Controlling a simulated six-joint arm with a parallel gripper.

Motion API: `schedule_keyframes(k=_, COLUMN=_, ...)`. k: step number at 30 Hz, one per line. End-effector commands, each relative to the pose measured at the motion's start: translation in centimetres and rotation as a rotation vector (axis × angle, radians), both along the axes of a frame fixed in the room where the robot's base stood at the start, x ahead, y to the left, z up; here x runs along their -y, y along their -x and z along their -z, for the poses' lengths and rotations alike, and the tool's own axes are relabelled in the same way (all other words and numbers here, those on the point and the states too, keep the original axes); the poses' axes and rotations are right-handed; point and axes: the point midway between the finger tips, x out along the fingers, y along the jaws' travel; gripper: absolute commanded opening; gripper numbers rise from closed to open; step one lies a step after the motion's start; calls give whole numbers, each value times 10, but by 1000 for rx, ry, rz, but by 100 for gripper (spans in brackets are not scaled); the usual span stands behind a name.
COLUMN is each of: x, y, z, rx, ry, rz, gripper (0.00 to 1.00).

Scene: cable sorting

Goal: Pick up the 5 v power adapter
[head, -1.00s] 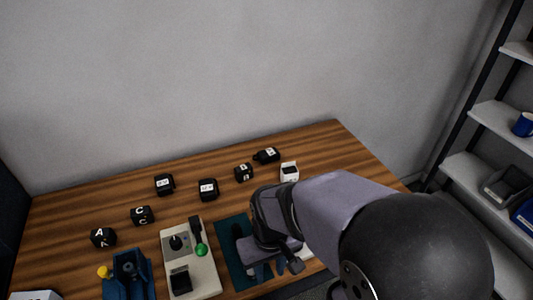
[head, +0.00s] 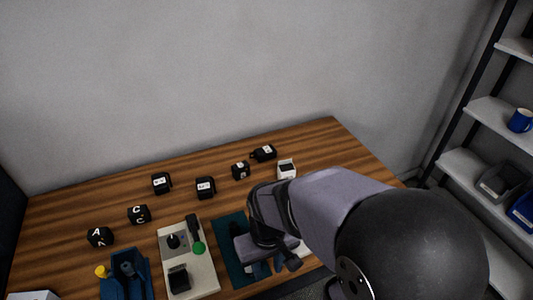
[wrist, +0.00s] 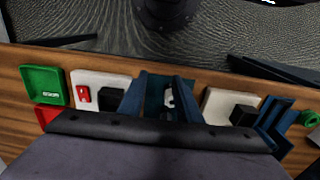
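Several black adapters stand on the wooden table, but their labels are too small to tell which is the 5 V one. White-labelled ones in the head view include one at left (head: 162,184), one in the middle (head: 205,188), a smaller one (head: 240,171) and one farthest back (head: 264,153). My gripper (wrist: 163,78) is in front of and below this row, over the teal mat (head: 229,245). In the wrist view its two blue fingers stand apart, with teal mat and a small pale item between them. No adapter shows between the fingers.
Black blocks marked A (head: 100,237) and C (head: 139,214) stand at left. A white panel (head: 202,262), a blue holder (head: 125,274) and a white-topped box (head: 286,169) also stand on the table. A green tray (wrist: 43,84) shows in the wrist view. Shelves stand at right.

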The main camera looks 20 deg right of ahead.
Motion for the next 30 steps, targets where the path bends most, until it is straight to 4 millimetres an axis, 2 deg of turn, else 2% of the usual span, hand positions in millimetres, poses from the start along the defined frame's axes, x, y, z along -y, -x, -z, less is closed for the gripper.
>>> schedule_keyframes(k=12, x=0, y=0, z=0, rx=0, ry=0, rz=0, gripper=31)
schedule_keyframes(k=13, x=0, y=0, z=0, rx=0, ry=0, rz=0, gripper=34)
schedule_keyframes(k=18, x=0, y=0, z=0, rx=0, ry=0, rz=0, gripper=74)
schedule_keyframes(k=20, x=0, y=0, z=0, rx=0, ry=0, rz=0, gripper=86)
schedule_keyframes(k=30, x=0, y=0, z=-2, rx=1, ry=0, rz=0, gripper=86)
